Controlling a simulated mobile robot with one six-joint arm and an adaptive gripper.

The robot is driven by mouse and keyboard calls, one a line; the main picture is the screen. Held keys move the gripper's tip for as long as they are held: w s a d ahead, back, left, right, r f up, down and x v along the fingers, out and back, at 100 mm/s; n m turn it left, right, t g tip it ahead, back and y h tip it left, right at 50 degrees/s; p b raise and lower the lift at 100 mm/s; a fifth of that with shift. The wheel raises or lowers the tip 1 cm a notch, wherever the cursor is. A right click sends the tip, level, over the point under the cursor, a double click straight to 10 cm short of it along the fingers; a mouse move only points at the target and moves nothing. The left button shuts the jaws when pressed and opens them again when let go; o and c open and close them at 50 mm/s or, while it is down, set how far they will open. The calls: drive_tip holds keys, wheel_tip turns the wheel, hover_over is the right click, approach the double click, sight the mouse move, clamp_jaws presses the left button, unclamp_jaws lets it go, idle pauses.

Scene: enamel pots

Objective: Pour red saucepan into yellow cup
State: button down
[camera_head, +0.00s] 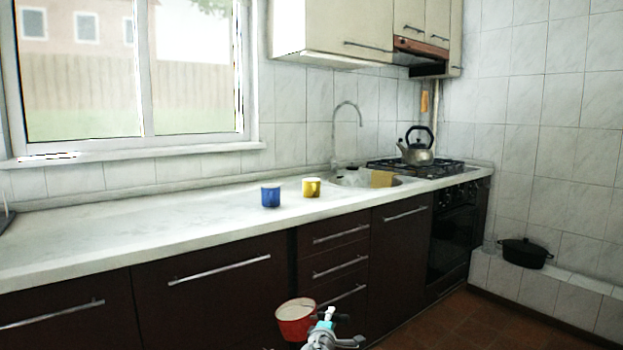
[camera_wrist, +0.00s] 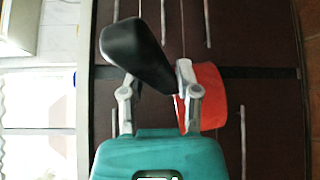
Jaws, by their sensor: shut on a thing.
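The red saucepan (camera_head: 296,330) is in the lower middle of the head view, in front of the dark drawers and below the counter top. Its opening faces up and looks pale; I cannot tell what is in it. My gripper (camera_head: 326,325) is beside it. In the wrist view, my gripper (camera_wrist: 155,84) is shut on the black handle (camera_wrist: 138,48), and the red pan body (camera_wrist: 211,95) shows to the right. The yellow cup (camera_head: 311,188) stands upright on the counter, apart from the saucepan. Its inside is hidden.
A blue cup (camera_head: 270,196) stands on the counter just left of the yellow cup. Behind at right are a sink with a tap (camera_head: 348,115), a sponge-coloured block (camera_head: 382,179) and a kettle (camera_head: 417,150) on the stove.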

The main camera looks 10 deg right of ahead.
drive_tip(key=shift+r+p, duration=2.6)
drive_tip(key=shift+r, duration=0.35)
